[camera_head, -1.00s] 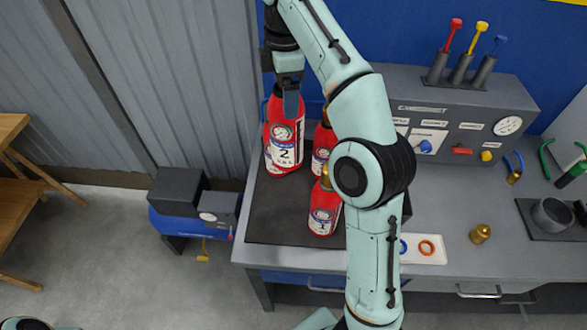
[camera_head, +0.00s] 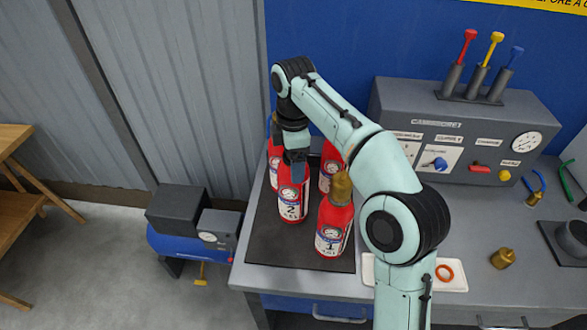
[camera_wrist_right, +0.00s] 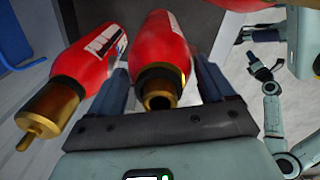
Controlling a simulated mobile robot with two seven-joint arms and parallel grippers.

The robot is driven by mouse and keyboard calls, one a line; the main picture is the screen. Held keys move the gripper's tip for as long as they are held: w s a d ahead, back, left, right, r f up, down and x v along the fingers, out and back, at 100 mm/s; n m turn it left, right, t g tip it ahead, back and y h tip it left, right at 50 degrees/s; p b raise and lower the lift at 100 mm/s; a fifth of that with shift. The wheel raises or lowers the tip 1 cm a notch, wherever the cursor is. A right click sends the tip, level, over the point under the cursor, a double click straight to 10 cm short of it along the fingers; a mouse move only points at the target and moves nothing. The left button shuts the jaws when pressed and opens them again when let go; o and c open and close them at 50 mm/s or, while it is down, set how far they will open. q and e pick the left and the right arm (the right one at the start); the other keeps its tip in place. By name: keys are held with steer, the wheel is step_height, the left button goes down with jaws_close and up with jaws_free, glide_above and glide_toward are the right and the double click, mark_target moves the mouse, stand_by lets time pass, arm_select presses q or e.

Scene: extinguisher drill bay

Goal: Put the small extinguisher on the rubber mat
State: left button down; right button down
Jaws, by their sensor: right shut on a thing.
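My right gripper (camera_head: 297,162) is shut on a red extinguisher (camera_head: 292,202) labelled 2, which is upright over the dark rubber mat (camera_head: 268,245). I cannot tell whether its base touches the mat. The right wrist view shows this extinguisher (camera_wrist_right: 165,45) between the fingers (camera_wrist_right: 160,88). Another red extinguisher with a brass top (camera_head: 333,228) stands on the mat to its right and nearer; it also shows in the wrist view (camera_wrist_right: 82,70). My left gripper (camera_wrist_right: 264,68) seems to show small at the wrist view's right; its jaws are unclear.
Two more red extinguishers stand behind, one back left (camera_head: 273,165) and one back right (camera_head: 329,168), partly hidden. A grey gauge panel (camera_head: 470,125), a white tray with rings (camera_head: 455,282) and a brass fitting (camera_head: 503,258) are to the right. Bare mat shows at the front left.

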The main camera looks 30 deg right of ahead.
arm_select(q)
steer(key=shift+s+f, duration=0.3)
steer(key=shift+f, duration=0.15)
arm_select(e)
step_height(320, 180, down, 2)
steer(key=shift+f, duration=0.1)
steer(key=shift+f+b, duration=0.15)
steer(key=shift+b, duration=0.15)
jaws_free()
arm_select(q)
steer(key=w+r+p, duration=0.4)
steer(key=r+p, duration=0.1)
steer(key=r, duration=0.1)
arm_select(e)
step_height(320, 180, up, 12)
